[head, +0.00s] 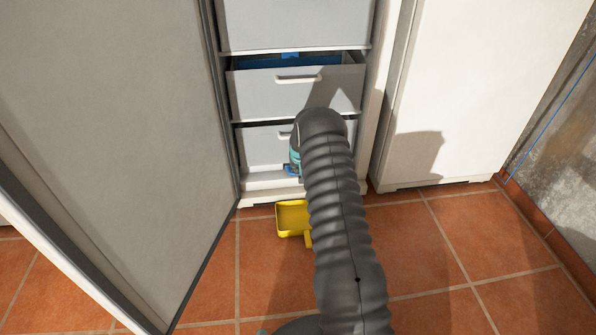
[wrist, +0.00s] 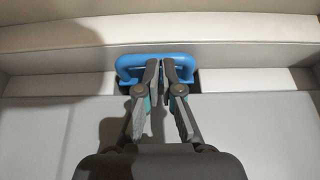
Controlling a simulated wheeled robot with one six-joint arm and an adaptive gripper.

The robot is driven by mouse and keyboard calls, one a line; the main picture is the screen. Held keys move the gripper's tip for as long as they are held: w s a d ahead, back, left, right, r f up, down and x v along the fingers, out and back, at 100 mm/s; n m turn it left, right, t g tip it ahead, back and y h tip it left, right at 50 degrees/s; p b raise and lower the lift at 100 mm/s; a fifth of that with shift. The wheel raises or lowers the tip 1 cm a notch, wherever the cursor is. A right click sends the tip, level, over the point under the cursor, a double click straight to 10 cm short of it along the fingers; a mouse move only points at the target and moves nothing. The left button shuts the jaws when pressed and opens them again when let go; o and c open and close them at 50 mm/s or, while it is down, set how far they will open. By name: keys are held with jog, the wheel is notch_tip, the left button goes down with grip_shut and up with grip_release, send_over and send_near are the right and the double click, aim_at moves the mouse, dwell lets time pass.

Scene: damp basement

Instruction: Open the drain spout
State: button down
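The drain spout (wrist: 128,66) is a bright blue loop-shaped piece in a recess at the base of the open freezer, centred in the wrist view. A small blue part of it (head: 291,170) shows low in the freezer opening in the head view. My gripper (wrist: 161,68) reaches it from the front. Its two fingers are close together, with a narrow gap between them, and they look shut on the middle of the spout. The fingers cover that middle part, so the exact contact is hidden. In the head view my arm hides most of the gripper.
The open freezer door (head: 110,130) stands at the left. A yellow tray (head: 291,219) lies on the tiled floor (head: 445,245) before the freezer, partly behind my arm. Drawers (head: 255,93) are above the spout. A white cabinet (head: 480,75) stands at the right; floor before it is clear.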

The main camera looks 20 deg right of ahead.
jog(key=shift+s+d+f, duration=0.5)
jog(key=shift+d+f, duration=0.1)
jog(key=shift+s, duration=0.1)
jog(key=c, duration=1.7)
grip_release()
jog(key=shift+s, duration=0.15)
jog(key=o, duration=1.2)
jog(key=shift+a+f, duration=0.15)
jog(key=shift+a, duration=0.1)
jog(key=o, duration=0.5)
jog(key=shift+w+a, duration=0.1)
jog(key=shift+w, duration=0.15)
jog(key=shift+r, duration=0.2)
